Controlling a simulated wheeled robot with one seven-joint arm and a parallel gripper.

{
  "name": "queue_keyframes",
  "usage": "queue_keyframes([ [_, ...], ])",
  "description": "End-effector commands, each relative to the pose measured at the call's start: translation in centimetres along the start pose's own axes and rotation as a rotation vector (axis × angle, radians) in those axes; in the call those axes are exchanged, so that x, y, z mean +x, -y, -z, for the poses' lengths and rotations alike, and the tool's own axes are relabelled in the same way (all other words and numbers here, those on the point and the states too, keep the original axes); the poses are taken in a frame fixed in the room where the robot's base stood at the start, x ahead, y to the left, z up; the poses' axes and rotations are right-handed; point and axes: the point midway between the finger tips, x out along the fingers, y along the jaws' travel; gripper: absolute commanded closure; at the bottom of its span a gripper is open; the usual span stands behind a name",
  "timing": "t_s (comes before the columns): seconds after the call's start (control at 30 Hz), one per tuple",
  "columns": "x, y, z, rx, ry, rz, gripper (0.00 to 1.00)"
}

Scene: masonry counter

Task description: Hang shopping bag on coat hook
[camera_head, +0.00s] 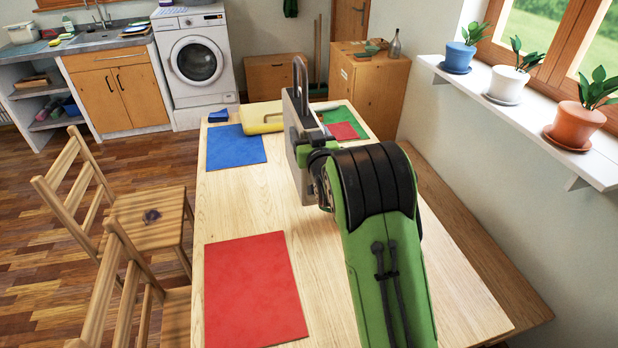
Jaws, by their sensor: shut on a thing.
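A flat yellow thing (257,120), which looks like the shopping bag, is at the far end of the wooden table, partly behind my gripper. My gripper (297,117) is over the far part of the table, beside and in front of it. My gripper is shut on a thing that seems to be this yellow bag. The fingertips and the exact hold are hidden by my wrist, and I cannot tell whether the bag touches the table. No coat hook can be clearly made out. A dark green item (290,8) hangs at the back wall.
The wooden table (235,205) holds a blue mat (235,147), a red mat (253,288), a green mat (352,118) with a small red piece, and a blue block (218,115). Chairs (150,215) stand left. Potted plants line the right sill (540,125).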

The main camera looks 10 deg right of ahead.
Motion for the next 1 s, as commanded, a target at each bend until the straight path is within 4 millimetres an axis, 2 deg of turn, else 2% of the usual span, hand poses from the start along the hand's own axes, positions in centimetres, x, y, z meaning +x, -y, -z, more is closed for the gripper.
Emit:
queue_keyframes([
  [0.03, 0.0, 0.0, -1.6, -0.001, 0.000, -0.001, 1.00],
  [0.2, 0.0, -0.1, -6.3, -0.002, -0.001, -0.001, 1.00],
  [0.3, 0.0, -0.1, -8.2, -0.002, -0.004, -0.001, 1.00],
  [0.47, 0.0, -0.1, -9.8, -0.002, -0.006, -0.001, 1.00],
  [0.63, 0.0, -0.1, -12.7, -0.002, -0.004, -0.001, 1.00],
  [0.83, 0.0, -0.1, -12.9, -0.001, -0.006, -0.001, 1.00],
  [0.87, -0.1, -0.1, -13.2, -0.001, 0.001, -0.001, 0.29],
  [1.0, -0.1, -0.1, -13.1, -0.001, 0.001, -0.001, 0.07],
])
